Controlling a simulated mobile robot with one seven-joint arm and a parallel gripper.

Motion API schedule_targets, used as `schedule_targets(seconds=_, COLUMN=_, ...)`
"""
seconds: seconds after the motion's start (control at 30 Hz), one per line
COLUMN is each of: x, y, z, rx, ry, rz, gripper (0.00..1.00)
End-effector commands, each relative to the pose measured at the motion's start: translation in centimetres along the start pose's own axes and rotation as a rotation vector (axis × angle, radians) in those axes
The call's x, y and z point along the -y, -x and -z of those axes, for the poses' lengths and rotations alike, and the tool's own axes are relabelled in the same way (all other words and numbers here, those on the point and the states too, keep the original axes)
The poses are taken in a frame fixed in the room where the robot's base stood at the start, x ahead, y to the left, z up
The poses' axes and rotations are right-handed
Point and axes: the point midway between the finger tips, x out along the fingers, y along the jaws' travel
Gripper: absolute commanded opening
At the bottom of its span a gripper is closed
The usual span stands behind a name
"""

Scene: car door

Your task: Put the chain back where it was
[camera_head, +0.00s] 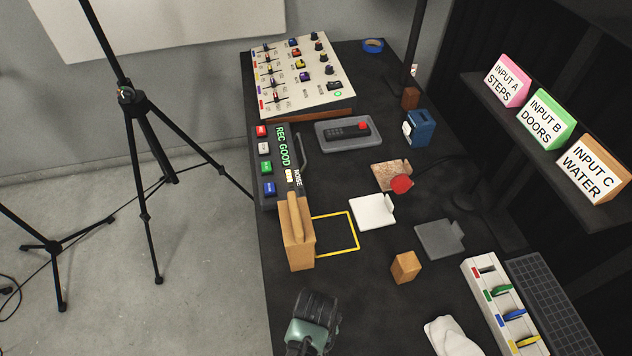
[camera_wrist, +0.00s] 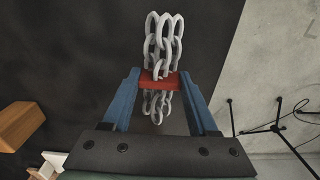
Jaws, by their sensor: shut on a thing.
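The chain (camera_wrist: 163,42) is pale grey metal with thick links. In the wrist view it shows at top centre, with more links below a red piece (camera_wrist: 160,79) between the blue fingers. My gripper (camera_wrist: 161,84) is shut on the chain at that red piece, over the dark table. In the head view my gripper (camera_head: 314,318) is at the bottom, near the table's left edge; its fingers and the chain cannot be made out there. A yellow outlined square (camera_head: 354,229), white plate (camera_head: 372,213), tan plate (camera_head: 388,178) and grey plate (camera_head: 437,240) lie farther up the table.
A wooden door model (camera_head: 299,252) stands left of the square. A small wooden block (camera_head: 405,267), white cloth (camera_head: 449,338) and lever box (camera_head: 494,290) are right of my gripper. A red-topped item (camera_head: 401,184) is by the tan plate. Button panel (camera_head: 270,188) and mixer (camera_head: 294,92) stand farther back.

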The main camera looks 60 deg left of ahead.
Motion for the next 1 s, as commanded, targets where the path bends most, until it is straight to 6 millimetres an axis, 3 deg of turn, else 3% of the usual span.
schedule_targets(seconds=0.13, x=-0.1, y=-1.6, z=0.2, rx=-0.003, ry=-0.001, rz=-0.002, gripper=0.00)
schedule_targets(seconds=0.53, x=-0.1, y=-2.1, z=0.1, rx=-0.003, ry=-0.001, rz=-0.001, gripper=0.00)
schedule_targets(seconds=0.57, x=-0.1, y=-2.2, z=0.1, rx=-0.002, ry=-0.001, rz=-0.001, gripper=0.61)
schedule_targets(seconds=0.6, x=-0.1, y=-2.1, z=0.1, rx=-0.002, ry=-0.001, rz=-0.001, gripper=0.69)
schedule_targets(seconds=0.73, x=-0.1, y=-2.1, z=0.1, rx=-0.002, ry=-0.001, rz=-0.001, gripper=0.89)
schedule_targets(seconds=1.0, x=-0.1, y=-2.0, z=0.1, rx=-0.002, ry=-0.001, rz=-0.001, gripper=0.89)
